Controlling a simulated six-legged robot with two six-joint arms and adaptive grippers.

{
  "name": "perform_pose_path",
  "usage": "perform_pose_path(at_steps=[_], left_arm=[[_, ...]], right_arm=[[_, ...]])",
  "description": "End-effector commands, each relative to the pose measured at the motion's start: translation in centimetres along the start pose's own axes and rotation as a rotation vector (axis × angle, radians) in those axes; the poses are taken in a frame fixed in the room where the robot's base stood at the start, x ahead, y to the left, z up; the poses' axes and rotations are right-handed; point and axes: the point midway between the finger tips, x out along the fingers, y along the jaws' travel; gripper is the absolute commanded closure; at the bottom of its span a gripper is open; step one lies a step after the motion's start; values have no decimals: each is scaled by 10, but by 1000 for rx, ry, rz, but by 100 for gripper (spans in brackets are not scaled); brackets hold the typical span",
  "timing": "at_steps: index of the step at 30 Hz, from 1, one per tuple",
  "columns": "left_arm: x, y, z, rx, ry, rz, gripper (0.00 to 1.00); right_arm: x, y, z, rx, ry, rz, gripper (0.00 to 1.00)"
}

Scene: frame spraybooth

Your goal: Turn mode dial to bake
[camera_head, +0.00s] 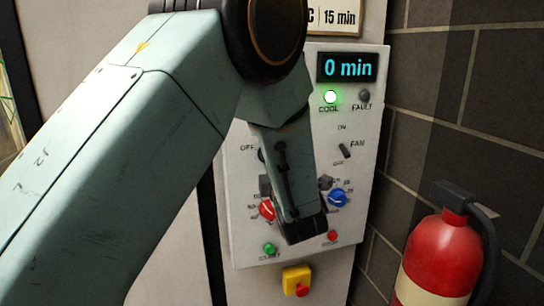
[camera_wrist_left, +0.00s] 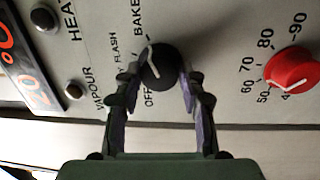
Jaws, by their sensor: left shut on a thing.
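The black mode dial (camera_wrist_left: 158,66) shows in the left wrist view on a pale panel, with the labels OFF, FLASH and BAKE around it. Its white pointer line points up and slightly left in that view, toward the FLASH and BAKE side and away from OFF. My left gripper (camera_wrist_left: 160,77) is shut on the dial, with one finger on each side. In the head view my left arm crosses in front of the control panel (camera_head: 240,225) and hides most of the dial and the fingertips. My right gripper is in neither view.
A red knob (camera_wrist_left: 290,68) with a number scale sits right of the dial in the wrist view. In the head view, a blue knob (camera_head: 338,198), fan switch (camera_head: 345,150), green start button (camera_head: 270,248) and red stop button (camera_head: 332,235) surround my arm. A fire extinguisher (camera_head: 437,255) stands right.

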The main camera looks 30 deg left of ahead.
Motion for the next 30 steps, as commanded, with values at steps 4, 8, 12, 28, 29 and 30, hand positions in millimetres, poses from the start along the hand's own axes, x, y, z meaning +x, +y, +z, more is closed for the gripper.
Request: perform_pose_path(at_steps=[4,8,12,28,29,30], left_arm=[[0,0,0,10,1,0,91],[0,0,0,12,1,0,91],[0,0,0,12,1,1,91],[0,0,0,10,0,0,37],[0,0,0,10,0,0,37],[0,0,0,10,0,0,37]], right_arm=[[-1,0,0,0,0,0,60],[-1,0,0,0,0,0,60],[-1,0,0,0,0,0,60],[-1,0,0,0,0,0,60],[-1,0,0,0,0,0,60],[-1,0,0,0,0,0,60]])
